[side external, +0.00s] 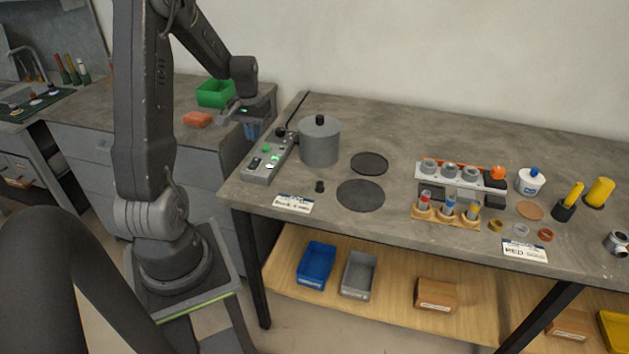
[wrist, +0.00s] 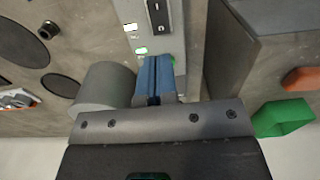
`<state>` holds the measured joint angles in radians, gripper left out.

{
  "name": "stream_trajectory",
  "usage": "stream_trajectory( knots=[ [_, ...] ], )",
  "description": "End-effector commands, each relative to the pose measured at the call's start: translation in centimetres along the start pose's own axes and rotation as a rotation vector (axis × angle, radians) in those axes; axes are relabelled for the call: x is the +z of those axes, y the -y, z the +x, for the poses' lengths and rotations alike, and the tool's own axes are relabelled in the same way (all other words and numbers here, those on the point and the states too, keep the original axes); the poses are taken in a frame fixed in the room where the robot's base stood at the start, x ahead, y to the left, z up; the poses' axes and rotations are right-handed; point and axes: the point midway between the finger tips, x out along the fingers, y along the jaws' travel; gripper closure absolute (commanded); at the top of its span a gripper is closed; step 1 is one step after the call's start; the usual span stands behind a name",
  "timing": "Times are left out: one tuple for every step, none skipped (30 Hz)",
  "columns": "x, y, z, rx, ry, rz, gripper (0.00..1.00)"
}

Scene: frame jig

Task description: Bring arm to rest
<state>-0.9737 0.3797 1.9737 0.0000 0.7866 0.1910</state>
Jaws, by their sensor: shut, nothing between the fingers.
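My gripper (side external: 252,130) hangs in the air over the gap between the left counter and the main workbench, just left of the grey switch panel. Its blue fingers (wrist: 154,80) are together in the wrist view with nothing between them. My arm reaches up from its base and bends over toward the back, with the gripper end low. The fingers appear clear of the panel and the pot in the side view.
A grey switch panel (side external: 268,160) and a lidded grey pot (side external: 320,142) stand on the workbench (side external: 330,222) near its left end. A green bin (side external: 215,93) and an orange block (side external: 197,119) are on the left counter (side external: 95,110). Racks and small parts fill the bench's right half.

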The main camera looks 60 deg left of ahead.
Motion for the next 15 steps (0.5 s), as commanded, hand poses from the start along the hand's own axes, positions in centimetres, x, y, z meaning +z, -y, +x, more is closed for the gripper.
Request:
stream_trajectory(
  knots=[
    [0.1, -0.6, -0.5, -0.001, -0.008, 0.012, 1.00],
    [0.2, -1.1, -0.9, -0.003, -0.016, 0.022, 1.00],
    [0.5, -2.1, -1.6, -0.004, -0.027, 0.042, 1.00],
    [0.8, -3.0, -2.4, -0.005, -0.039, 0.060, 1.00],
    [1.2, -4.1, -3.2, -0.007, -0.054, 0.083, 1.00],
    [1.9, -5.7, -4.4, -0.008, -0.075, 0.117, 1.00],
    [2.6, -7.1, -5.4, -0.008, -0.094, 0.146, 1.00],
    [3.4, -8.4, -6.4, -0.007, -0.113, 0.176, 1.00],
    [4.6, -10.2, -7.6, -0.004, -0.139, 0.216, 1.00],
    [5.6, -11.4, -8.5, -0.001, -0.158, 0.247, 1.00],
    [6.7, -12.6, -9.4, 0.003, -0.176, 0.277, 1.00],
    [8.2, -14.0, -10.4, 0.009, -0.200, 0.317, 1.00],
    [9.4, -14.9, -11.1, 0.015, -0.219, 0.346, 1.00],
    [10.6, -15.8, -11.8, 0.021, -0.238, 0.376, 1.00],
    [12.3, -16.9, -12.7, 0.031, -0.263, 0.416, 1.00]
  ],
)
